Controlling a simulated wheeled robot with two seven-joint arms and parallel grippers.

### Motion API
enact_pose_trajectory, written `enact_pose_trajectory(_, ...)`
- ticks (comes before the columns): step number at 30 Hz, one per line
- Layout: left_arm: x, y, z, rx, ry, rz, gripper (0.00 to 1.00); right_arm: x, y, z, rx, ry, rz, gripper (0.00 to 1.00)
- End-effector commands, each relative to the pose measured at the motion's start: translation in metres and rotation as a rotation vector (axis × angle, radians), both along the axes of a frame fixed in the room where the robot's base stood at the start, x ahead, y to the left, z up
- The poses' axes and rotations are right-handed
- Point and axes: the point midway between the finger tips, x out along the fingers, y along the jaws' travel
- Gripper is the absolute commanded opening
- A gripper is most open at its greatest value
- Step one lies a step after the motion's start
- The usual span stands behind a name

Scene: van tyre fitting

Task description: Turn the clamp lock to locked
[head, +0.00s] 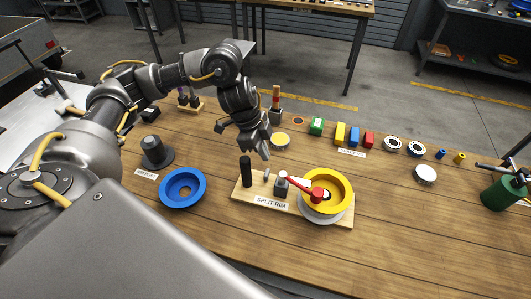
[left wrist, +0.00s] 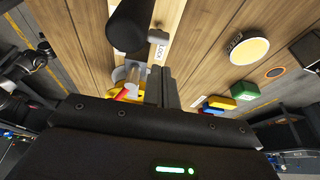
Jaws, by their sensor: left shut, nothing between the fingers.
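The split rim fixture is a wooden board (head: 240,195) labelled SPLIT RIM, with a black post (head: 246,172), a small grey peg and a grey clamp block (head: 281,186). A red lever (head: 300,187) runs from the block to a red knob over the yellow rim (head: 343,190). My left gripper (head: 261,152) is above and behind the board, between post and block, shut and empty. In the left wrist view its fingers (left wrist: 160,86) are together, near the black post (left wrist: 131,25); red and yellow parts are partly hidden behind the gripper. My right gripper is not in view.
A blue ring (head: 183,188) and a dark stepped hub (head: 154,152) lie left of the board. A yellow disc (head: 280,140), coloured boxes (head: 340,134) and small rings stand behind. A green canister (head: 504,192) is at far right. The table front right is clear.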

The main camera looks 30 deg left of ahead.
Motion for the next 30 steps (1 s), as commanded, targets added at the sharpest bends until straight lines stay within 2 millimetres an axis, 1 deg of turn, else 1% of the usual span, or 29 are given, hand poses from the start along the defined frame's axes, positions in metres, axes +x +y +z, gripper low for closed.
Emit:
enact_pose_trajectory(1,0.000,-0.004,-0.010,-0.002,0.006,0.000,0.00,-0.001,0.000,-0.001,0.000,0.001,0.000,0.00)
enact_pose_trajectory(6,0.003,-0.013,-0.039,-0.002,0.005,-0.001,0.00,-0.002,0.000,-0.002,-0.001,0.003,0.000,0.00)
enact_pose_trajectory(12,0.006,-0.021,-0.063,-0.002,0.002,0.000,0.00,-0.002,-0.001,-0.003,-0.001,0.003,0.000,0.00)
enact_pose_trajectory(18,0.007,-0.024,-0.072,-0.001,0.000,0.001,0.00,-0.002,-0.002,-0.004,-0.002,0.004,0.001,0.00)
enact_pose_trajectory(30,0.007,-0.022,-0.072,0.000,0.000,0.008,0.00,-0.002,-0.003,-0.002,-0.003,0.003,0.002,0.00)
